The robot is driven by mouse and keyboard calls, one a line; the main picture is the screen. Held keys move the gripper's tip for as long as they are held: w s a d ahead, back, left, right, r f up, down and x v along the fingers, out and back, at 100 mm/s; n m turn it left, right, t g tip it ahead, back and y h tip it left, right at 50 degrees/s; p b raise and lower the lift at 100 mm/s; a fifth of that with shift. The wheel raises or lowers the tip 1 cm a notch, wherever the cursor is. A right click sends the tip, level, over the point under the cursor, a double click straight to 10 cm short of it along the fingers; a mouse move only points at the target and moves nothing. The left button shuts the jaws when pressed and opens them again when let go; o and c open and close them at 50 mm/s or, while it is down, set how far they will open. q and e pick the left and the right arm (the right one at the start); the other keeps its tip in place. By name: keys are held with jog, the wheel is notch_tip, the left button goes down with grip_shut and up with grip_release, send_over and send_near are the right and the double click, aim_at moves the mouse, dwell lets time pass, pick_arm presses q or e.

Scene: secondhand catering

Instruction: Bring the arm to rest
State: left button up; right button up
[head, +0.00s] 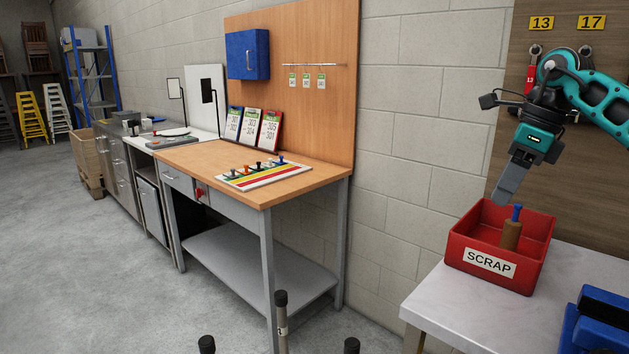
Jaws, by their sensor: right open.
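My right arm comes in from the right edge, and its teal and black wrist hangs over the red bin labelled SCRAP. My right gripper (504,192) points down at the back left of the bin (482,264), its tips near the rim. The jaws are open and hold nothing that I can see. A brown, cylinder-like piece with a blue top (512,233) stands in the bin, to the right of the gripper and apart from it. My left gripper is not in view.
The bin stands on a pale table (436,297) with a blue object (598,322) at its right. A brown board with tags 13 and 17 rises behind. Left, a wooden bench (190,155) carries a striped mat (262,176) with several small handled pieces. Grey floor lies open at left.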

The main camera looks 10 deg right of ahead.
jog(key=w+a+f+y, duration=0.3)
jog(key=a+f, duration=0.4)
jog(key=a, duration=0.1)
jog(key=s+a+f+m+t+y, duration=0.2)
jog(key=a+f+m+y, duration=0.15)
jog(key=a, duration=0.55)
jog(key=s+a+f+m+t+y, duration=0.1)
jog(key=s+a+f+m+y, duration=0.25)
jog(key=a, duration=0.55)
jog(key=s+a+f+m+t+y, duration=0.1)
jog(key=a+f+m+t+y, duration=0.2)
jog(key=a+y, duration=0.45)
jog(key=s+d+f+m+t+h, duration=0.1)
jog(key=s+d+f+m+h, duration=0.3)
jog(key=m, duration=0.7)
jog(key=s+d+f+m+t+h, duration=0.1)
jog(key=s+d+f+m+h, duration=0.2)
jog(key=s+f+m+h, duration=0.5)
jog(key=s+d+f+m+t+h, duration=0.1)
jog(key=s+d+f+m+h, duration=0.3)
jog(key=f+m, duration=0.9)
jog(key=s+f+h, duration=0.1)
jog(key=s+h, duration=0.1)
jog(key=s, duration=0.1)
jog(key=shift+d+m, duration=0.3)
jog(key=shift+m, duration=0.1)
